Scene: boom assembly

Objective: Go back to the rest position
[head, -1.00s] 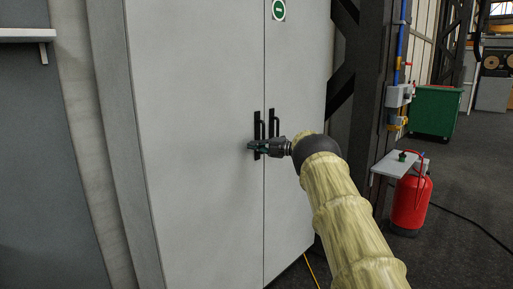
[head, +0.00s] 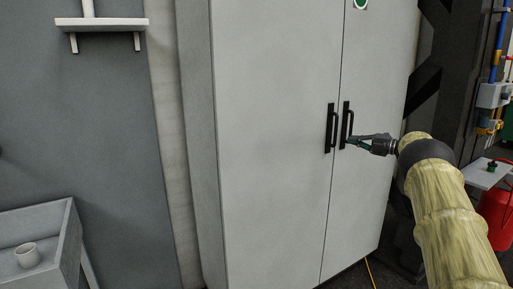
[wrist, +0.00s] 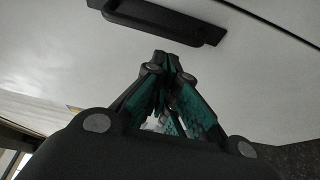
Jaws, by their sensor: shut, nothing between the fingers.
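A tall grey cabinet (head: 275,215) stands with both doors shut. It has two black upright handles, the left handle (head: 330,128) and the right handle (head: 346,122), beside the seam. My gripper (head: 350,139) points left across the right door, with its tips by the lower end of the right handle. I cannot tell from the head view whether it touches the handle. In the wrist view my gripper (wrist: 163,60) has its green-padded fingers together and empty. One black handle (wrist: 165,18) shows beyond the tips there, apart from them.
At the left are a small wall shelf (head: 101,24) and a grey open-topped box (head: 70,240) with a white cup (head: 28,255). At the right stand a dark steel column (head: 458,90), a red extinguisher (head: 494,212) and a small white shelf (head: 487,175).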

